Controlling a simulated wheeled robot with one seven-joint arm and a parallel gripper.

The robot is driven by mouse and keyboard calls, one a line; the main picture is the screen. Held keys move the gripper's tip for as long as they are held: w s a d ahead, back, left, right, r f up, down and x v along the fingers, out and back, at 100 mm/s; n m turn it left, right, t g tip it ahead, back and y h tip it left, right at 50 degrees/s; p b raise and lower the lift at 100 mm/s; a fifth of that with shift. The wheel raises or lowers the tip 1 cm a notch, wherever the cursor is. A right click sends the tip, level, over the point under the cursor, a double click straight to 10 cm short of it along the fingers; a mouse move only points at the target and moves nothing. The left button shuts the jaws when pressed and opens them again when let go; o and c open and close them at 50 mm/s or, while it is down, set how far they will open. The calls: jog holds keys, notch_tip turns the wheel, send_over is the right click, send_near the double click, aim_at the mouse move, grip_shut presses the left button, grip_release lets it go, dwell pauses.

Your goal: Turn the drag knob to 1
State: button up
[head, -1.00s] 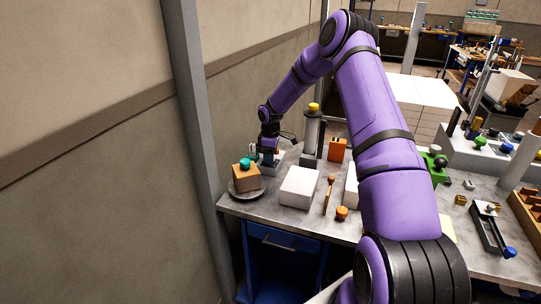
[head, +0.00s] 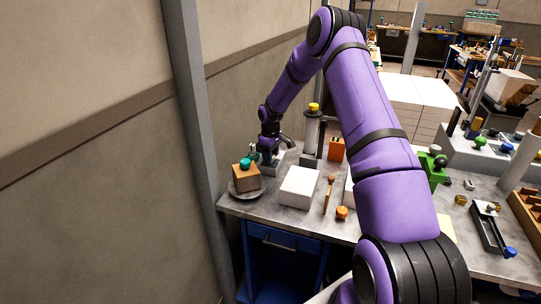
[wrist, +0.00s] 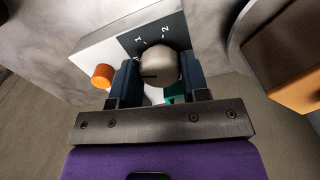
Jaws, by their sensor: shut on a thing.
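The drag knob (wrist: 158,66) is a round grey-beige knob with a dark line on its face, on a dark panel with white marks and the numerals 1 and 2. In the wrist view the line points left, not straight at either numeral. My gripper (wrist: 158,76) has its two dark blue fingers on either side of the knob, shut on it. The panel sits on a white box (wrist: 98,48) with an orange knob (wrist: 103,76) at its left. In the head view my gripper (head: 267,158) is low at the box, and the drag knob is hidden.
A brown block (head: 246,178) with a teal knob stands on a round plate close in front of my gripper. A white block (head: 299,187) lies to the right. A grey post with a yellow top (head: 313,115) stands behind, near an orange box (head: 336,149).

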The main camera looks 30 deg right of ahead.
jog(key=m, duration=0.3)
jog(key=shift+m, duration=2.3)
jog(key=o, duration=0.9)
jog(key=shift+o, duration=0.2)
notch_tip(320, 180, up, 11)
